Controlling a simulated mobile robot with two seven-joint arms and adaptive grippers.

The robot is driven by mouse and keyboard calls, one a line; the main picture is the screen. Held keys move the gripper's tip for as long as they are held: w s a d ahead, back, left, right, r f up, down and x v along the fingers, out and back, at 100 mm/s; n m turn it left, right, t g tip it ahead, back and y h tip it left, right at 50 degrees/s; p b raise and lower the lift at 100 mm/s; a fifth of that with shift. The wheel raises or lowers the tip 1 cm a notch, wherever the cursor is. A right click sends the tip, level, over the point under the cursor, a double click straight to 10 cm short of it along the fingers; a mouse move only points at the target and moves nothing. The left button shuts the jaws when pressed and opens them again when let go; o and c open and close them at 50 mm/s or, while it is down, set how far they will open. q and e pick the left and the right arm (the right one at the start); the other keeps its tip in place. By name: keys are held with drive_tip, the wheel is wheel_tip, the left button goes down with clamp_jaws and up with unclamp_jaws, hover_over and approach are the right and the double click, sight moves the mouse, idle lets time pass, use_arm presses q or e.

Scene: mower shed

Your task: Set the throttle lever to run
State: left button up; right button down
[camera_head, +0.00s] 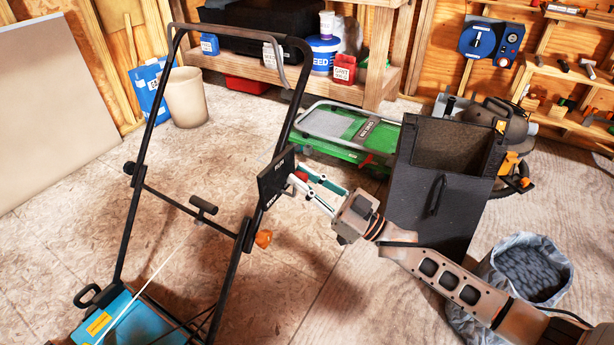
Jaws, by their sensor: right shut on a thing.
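The mower's black handle frame (137,205) rises over a blue mower deck (125,318) at the lower left. A black throttle plate (274,178) with small white lettering is fixed to the handle's right bar. My right gripper (299,178) reaches in from the lower right and is shut on the throttle lever at the plate's right edge. A small red part (301,176) shows between the fingers. The lever is mostly hidden by the fingers, and its exact setting cannot be made out. My left gripper is not in view.
An orange knob (263,239) sits on the handle bar below the plate. A dark grey box (432,190) stands close behind my right arm. A lined bin (530,265) is at the right. A green machine (345,130) lies behind. Floor left of the handle is clear.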

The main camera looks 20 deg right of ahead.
drive_tip(key=shift+s+a+n+g+y, duration=0.2)
drive_tip(key=shift+n+g+y, duration=0.15)
drive_tip(key=shift+n, duration=0.5)
drive_tip(key=shift+s+a+n+g+y, duration=0.1)
drive_tip(key=shift+a+n+g+y, duration=0.2)
drive_tip(key=shift+n, duration=0.85)
drive_tip(key=c, duration=1.9)
unclamp_jaws()
drive_tip(key=shift+s+d, duration=0.1)
drive_tip(key=v, duration=1.1)
drive_tip(key=shift+s+d+f, duration=0.1)
drive_tip(key=shift+s+d, duration=0.15)
drive_tip(key=shift+d, duration=0.05)
